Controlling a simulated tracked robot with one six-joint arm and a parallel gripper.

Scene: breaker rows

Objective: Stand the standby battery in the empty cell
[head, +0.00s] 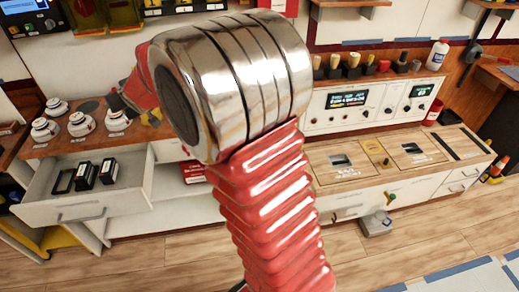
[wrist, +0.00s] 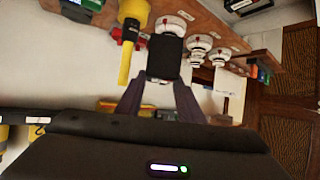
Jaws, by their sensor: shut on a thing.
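My gripper (wrist: 164,78) is shut on a black block, the standby battery (wrist: 166,57), held between its two dark fingers in the wrist view. In the head view my gripper (head: 122,102) is at the left, above the bench edge beside the white round detectors, partly hidden by my arm; the battery is hard to make out there. Below it, a pulled-out white drawer (head: 120,205) holds two upright black blocks (head: 96,174) and, left of them, a dark open frame (head: 64,182) that looks like the empty cell.
White round detectors (head: 45,129) stand on the wooden bench above the drawer. A bench with a control panel (head: 350,103) stands at the right.

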